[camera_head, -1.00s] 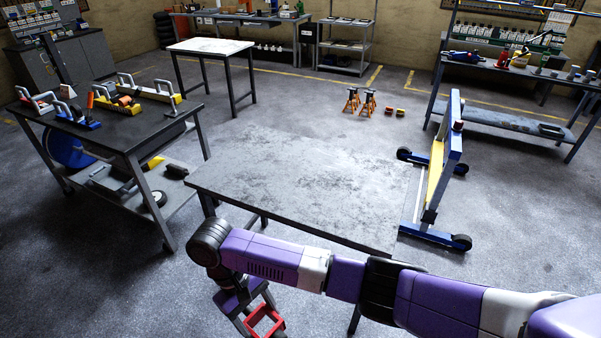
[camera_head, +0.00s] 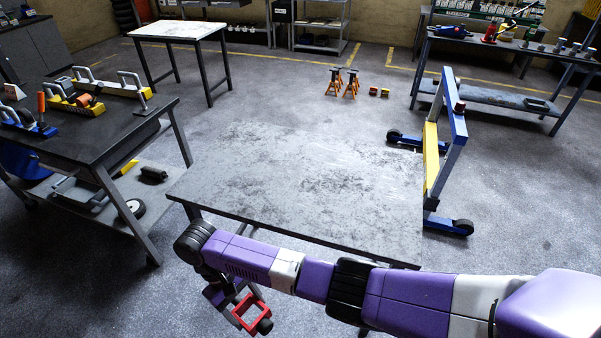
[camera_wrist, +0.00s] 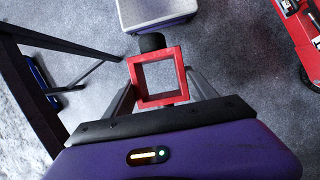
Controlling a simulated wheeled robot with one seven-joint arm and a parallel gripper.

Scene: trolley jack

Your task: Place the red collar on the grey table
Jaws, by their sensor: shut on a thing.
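The red collar (camera_head: 250,310) is a square open frame. It sits in my gripper (camera_head: 236,301), below the wrist and in front of the near edge of the grey table (camera_head: 310,180). In the wrist view the red collar (camera_wrist: 182,75) shows between the two fingers of my gripper (camera_wrist: 158,90), which are shut on it. A dark round piece shows at one side of the collar. The grey table's scuffed top is bare; my arm covers part of its near edge. The collar is not over the tabletop.
A dark workbench (camera_head: 80,150) with blue and yellow tools stands at the left. A blue wheeled frame with a yellow panel (camera_head: 431,155) stands close to the table's right side. Orange jack stands (camera_head: 343,83) stand on the floor behind. The tabletop is free.

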